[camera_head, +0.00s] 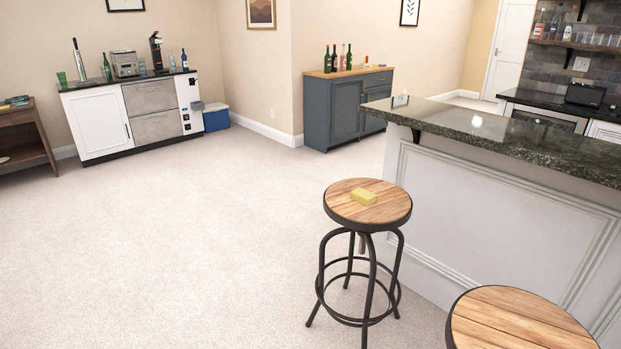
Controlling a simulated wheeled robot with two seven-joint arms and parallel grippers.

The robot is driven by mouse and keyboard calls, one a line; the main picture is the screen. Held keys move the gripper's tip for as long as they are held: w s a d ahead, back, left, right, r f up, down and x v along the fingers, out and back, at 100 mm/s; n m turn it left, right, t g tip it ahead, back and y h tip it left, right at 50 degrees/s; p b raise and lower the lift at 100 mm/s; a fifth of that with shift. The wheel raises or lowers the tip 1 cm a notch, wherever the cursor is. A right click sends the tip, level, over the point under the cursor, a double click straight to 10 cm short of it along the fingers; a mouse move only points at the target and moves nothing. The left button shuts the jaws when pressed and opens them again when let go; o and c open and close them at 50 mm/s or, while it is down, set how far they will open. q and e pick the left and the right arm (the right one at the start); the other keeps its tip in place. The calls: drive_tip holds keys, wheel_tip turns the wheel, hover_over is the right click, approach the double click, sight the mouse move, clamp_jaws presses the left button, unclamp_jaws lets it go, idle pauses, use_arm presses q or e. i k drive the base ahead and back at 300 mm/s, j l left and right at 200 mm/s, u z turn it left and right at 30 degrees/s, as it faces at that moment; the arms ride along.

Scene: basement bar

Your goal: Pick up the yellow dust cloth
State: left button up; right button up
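The stool has a dark metal rim and legs and stands upright beside the bar counter.
The bar counter (470,129) with a dark stone top runs along the right, close to the stool. A second stool (515,325) stands at the bottom right. The pale carpet (180,240) left of the stools is clear. A blue-grey cabinet (337,112) stands behind.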

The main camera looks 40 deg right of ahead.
sight(363, 197)
drive_tip(key=i+z, duration=0.2)
drive_tip(key=i, duration=0.5)
drive_tip(key=i+j+z, duration=0.2)
drive_tip(key=i, duration=0.45)
drive_tip(key=i+z, duration=0.2)
drive_tip(key=z, duration=0.2)
drive_tip(key=i+z, duration=0.25)
drive_tip(key=z, duration=0.15)
drive_tip(key=i+j+z, duration=0.1)
drive_tip(key=z, duration=0.3)
drive_tip(key=i+j+z, duration=0.2)
drive_tip(key=z, duration=0.2)
drive_tip(key=i+j+z, duration=0.25)
drive_tip(key=z, duration=0.15)
